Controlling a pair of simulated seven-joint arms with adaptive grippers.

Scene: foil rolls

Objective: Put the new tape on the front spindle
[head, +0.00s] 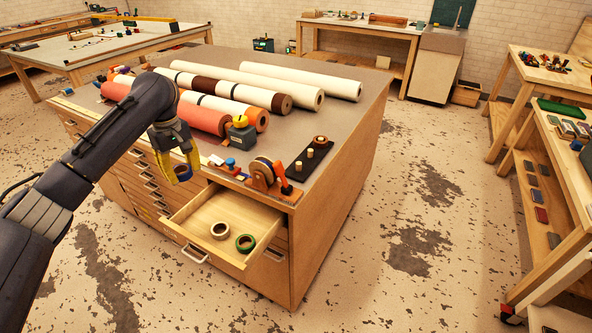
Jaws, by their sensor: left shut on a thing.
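My left gripper (180,165) reaches in from the left, its yellow fingers shut on a blue tape roll (184,176). It holds the roll in the air near the cabinet's front edge, left of and above the open drawer. A black board (308,157) with a row of short upright spindles stands on the cabinet top, right of the gripper; the front spindle (298,166) looks bare. An orange tape dispenser (262,174) with a wheel stands left of the board. My right gripper is not in view.
Long foil and paper rolls (272,82) lie across the cabinet top behind. A small yellow-and-dark device (242,136) stands near the front edge. Floor right of the cabinet is clear.

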